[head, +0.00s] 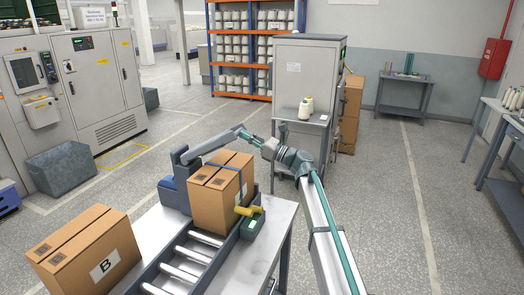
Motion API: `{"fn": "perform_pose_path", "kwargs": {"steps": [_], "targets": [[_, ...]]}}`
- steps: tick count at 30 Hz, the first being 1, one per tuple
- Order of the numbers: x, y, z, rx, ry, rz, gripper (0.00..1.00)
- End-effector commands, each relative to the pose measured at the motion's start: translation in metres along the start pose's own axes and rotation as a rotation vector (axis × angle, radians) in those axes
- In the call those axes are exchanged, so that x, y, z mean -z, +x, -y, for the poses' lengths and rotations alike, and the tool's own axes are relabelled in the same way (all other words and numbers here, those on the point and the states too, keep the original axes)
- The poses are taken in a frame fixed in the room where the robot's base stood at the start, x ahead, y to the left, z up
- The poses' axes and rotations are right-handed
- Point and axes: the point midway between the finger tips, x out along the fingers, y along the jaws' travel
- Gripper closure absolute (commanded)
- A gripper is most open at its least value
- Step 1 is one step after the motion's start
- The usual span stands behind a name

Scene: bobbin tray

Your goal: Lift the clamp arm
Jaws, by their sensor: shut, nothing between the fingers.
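The clamp arm (213,143) is a grey bar on a dark blue-grey post at the left of a carton (219,199). In the head view it slants up to the right, above and behind the carton's top. My gripper (246,136) is shut and empty at the bar's right end. It is small here, and I cannot tell whether it touches the bar. The carton is brown with a dark strap and sits on a roller conveyor (187,262).
A yellow handle (243,211) sticks out of a dark box at the carton's right. A second carton (88,254), marked B, is at the lower left. A grey cabinet (306,75) and a small stand with a cone stand behind my arm. Floor at right is clear.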

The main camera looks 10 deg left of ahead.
Motion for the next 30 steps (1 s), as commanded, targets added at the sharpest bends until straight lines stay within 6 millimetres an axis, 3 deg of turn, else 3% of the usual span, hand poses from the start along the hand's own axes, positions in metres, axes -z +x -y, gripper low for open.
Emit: {"fn": "perform_pose_path", "kwargs": {"steps": [3, 9, 21, 30], "targets": [[-0.024, 0.029, 0.001, -0.004, -0.001, 0.003, 1.00], [-0.053, 0.077, 0.001, -0.004, -0.001, 0.002, 1.00], [-0.082, 0.178, 0.005, 0.001, -0.001, 0.001, 1.00], [-0.083, 0.187, 0.007, 0.009, -0.003, 0.000, 1.00]]}}
